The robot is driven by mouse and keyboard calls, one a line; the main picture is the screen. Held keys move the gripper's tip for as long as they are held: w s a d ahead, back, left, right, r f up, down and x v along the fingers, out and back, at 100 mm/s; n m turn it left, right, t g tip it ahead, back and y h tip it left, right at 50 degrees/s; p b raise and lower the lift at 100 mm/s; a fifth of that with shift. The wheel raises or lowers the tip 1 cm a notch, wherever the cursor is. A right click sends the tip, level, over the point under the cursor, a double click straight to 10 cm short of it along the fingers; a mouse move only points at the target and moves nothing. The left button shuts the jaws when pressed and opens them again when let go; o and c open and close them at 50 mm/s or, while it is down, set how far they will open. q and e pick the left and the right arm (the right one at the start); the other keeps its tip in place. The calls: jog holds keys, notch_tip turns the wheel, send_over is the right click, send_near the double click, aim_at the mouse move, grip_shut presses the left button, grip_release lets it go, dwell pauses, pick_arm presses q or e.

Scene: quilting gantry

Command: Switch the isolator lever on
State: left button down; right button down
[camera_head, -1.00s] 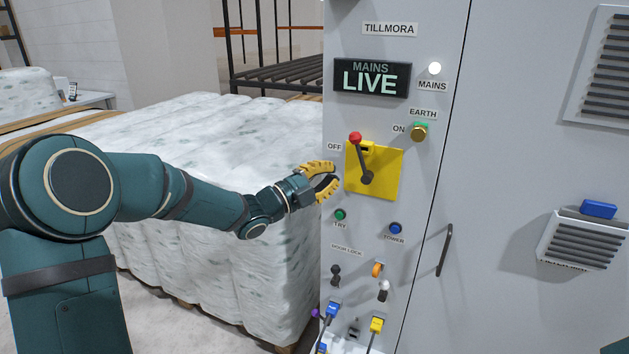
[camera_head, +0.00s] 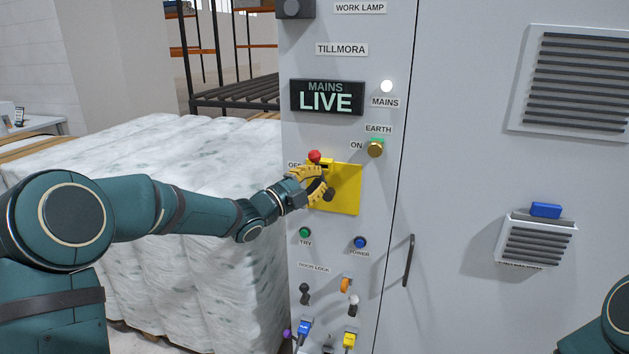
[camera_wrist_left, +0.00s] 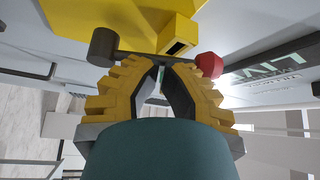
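The isolator lever is a dark arm with a red knob (camera_head: 315,156), on a yellow plate (camera_head: 347,195) on the grey cabinet. Its knob points up and slightly left, next to the OFF label. My left gripper (camera_head: 319,184) is at the plate's left side, its yellow fingers in front of the lever arm and hiding most of it. In the left wrist view the fingers (camera_wrist_left: 165,70) are apart, with the dark lever arm (camera_wrist_left: 145,57) crossing just beyond their tips and the red knob (camera_wrist_left: 209,65) at the right. I cannot tell if they touch. My right gripper is out of view.
A sign (camera_head: 327,97) reads MAINS LIVE, beside a lit white lamp (camera_head: 386,87). Below the plate are a green TRY button (camera_head: 305,232), a blue button (camera_head: 360,242) and small door-lock levers. A wrapped white stack (camera_head: 190,270) stands left, behind my left arm.

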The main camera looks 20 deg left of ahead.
pick_arm(q)
jog(key=shift+s+d+r+m+g+b, duration=0.1)
jog(key=shift+d+m+g+b, duration=0.2)
jog(key=shift+m, duration=0.25)
jog(key=shift+d+r+m+g+b, duration=0.15)
jog(key=shift+d+m+g, duration=0.1)
jog(key=shift+m+g, duration=0.25)
jog(key=shift+d+m+g+y, duration=0.3)
jog(key=shift+d+m+y, duration=0.1)
jog(key=shift+m, duration=0.35)
